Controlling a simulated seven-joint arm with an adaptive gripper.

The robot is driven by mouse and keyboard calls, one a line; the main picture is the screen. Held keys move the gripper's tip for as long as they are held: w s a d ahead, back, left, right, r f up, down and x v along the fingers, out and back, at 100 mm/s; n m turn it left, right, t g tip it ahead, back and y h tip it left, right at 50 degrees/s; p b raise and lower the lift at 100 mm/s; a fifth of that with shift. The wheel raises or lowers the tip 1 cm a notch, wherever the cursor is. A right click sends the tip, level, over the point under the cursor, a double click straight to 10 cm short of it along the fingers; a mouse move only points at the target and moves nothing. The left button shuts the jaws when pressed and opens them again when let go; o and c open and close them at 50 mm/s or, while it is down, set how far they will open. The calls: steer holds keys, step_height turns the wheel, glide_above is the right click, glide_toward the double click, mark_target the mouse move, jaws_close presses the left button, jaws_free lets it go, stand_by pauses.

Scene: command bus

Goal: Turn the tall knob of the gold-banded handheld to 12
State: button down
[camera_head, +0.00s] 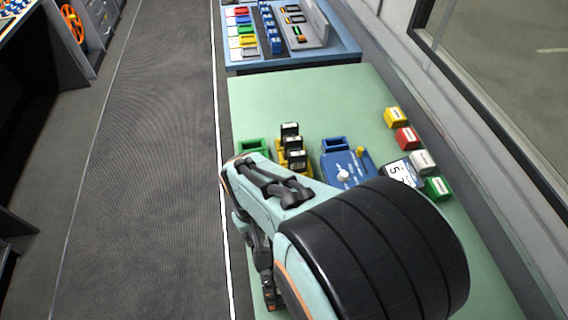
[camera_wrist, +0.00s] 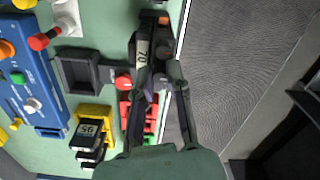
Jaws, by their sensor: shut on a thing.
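In the wrist view a black handheld (camera_wrist: 143,48) with a pale label reading about 70 lies beyond my fingertips. An orange-brown strip shows at its far end; I cannot tell whether this is the gold band. My gripper (camera_wrist: 155,82) is shut on a small dark part at the near end of this handheld, most likely a knob. The fingers hide most of that part, and its setting cannot be read. In the head view my arm covers the handheld, and only the dark gripper linkage (camera_head: 262,255) shows at the table's left edge.
A yellow holder (camera_wrist: 95,112) with black handhelds, a black tray (camera_wrist: 78,70), a red holder (camera_wrist: 125,105) and a blue knobbed box (camera_wrist: 30,95) stand close by. Coloured blocks, including a red one (camera_head: 407,138), line the right side. The green tabletop (camera_head: 300,95) is clear at the back.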

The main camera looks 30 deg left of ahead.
steer(key=shift+m, duration=0.3)
steer(key=m, duration=0.3)
steer(key=shift+m, duration=0.4)
steer(key=m, duration=0.4)
steer(key=shift+m, duration=0.3)
steer(key=c, duration=1.1)
jaws_free()
step_height(320, 180, up, 12)
